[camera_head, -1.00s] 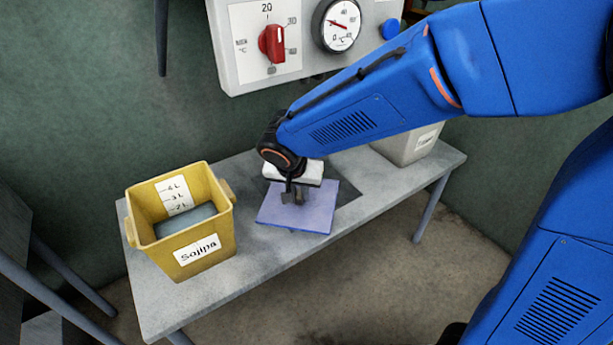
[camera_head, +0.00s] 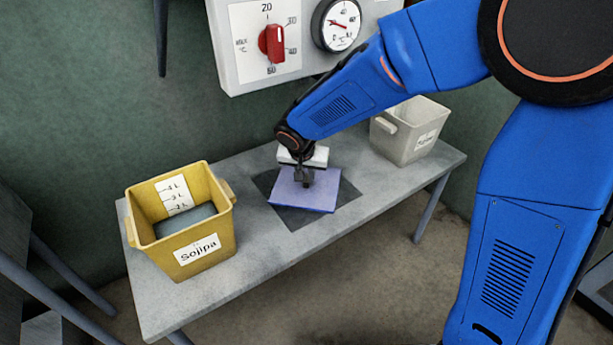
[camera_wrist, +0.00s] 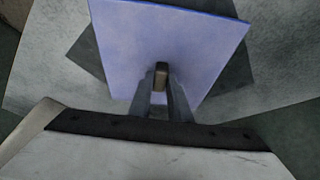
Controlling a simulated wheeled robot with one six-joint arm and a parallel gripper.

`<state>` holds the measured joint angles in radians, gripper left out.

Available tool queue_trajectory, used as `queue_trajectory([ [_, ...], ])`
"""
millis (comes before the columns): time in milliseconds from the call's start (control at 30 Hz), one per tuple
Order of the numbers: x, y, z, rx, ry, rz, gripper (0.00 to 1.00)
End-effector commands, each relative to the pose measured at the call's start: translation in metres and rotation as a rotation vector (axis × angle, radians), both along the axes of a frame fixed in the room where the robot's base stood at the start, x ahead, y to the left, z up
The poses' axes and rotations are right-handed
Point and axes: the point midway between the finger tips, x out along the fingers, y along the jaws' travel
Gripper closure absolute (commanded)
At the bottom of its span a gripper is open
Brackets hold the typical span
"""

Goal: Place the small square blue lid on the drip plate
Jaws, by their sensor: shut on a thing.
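The square blue lid (camera_head: 318,196) is a thin purple-blue sheet with a small dark knob (camera_wrist: 161,76) at its middle. My gripper (camera_head: 304,180) is shut on the knob from above; the two fingers also show in the wrist view (camera_wrist: 162,95). The dark square drip plate (camera_head: 344,190) lies on the grey bench, and the lid covers much of it. Dark parts of the plate show around the lid, and the lid is turned relative to it in the wrist view (camera_wrist: 234,68). I cannot tell whether the lid touches the plate.
A yellow bucket (camera_head: 208,248) labelled Sojipa, with grey contents, stands on the left of the bench (camera_head: 272,252). A pale grey bucket (camera_head: 412,138) stands on the right. A control box (camera_head: 238,62) with a red knob and a gauge hangs on the wall behind.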

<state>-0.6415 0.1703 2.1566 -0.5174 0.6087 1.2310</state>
Motion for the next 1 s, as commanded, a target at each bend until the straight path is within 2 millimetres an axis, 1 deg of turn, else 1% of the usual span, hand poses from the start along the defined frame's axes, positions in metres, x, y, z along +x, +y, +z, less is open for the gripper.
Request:
queue_trajectory([
  [367,0.000,0.000,-0.003,0.000,-0.001,0.001,1.00],
  [400,0.000,0.000,-0.003,0.000,-0.001,0.001,0.74],
  [433,0.000,0.000,-0.003,0.000,-0.001,0.001,0.66],
  [467,0.000,0.000,-0.003,0.000,-0.001,0.001,0.64],
  [767,0.000,0.000,-0.002,0.001,-0.001,0.000,0.64],
  [867,-0.001,0.001,0.004,0.001,-0.002,0.001,0.64],
  [1000,-0.008,0.002,0.022,0.003,-0.005,0.002,0.64],
])
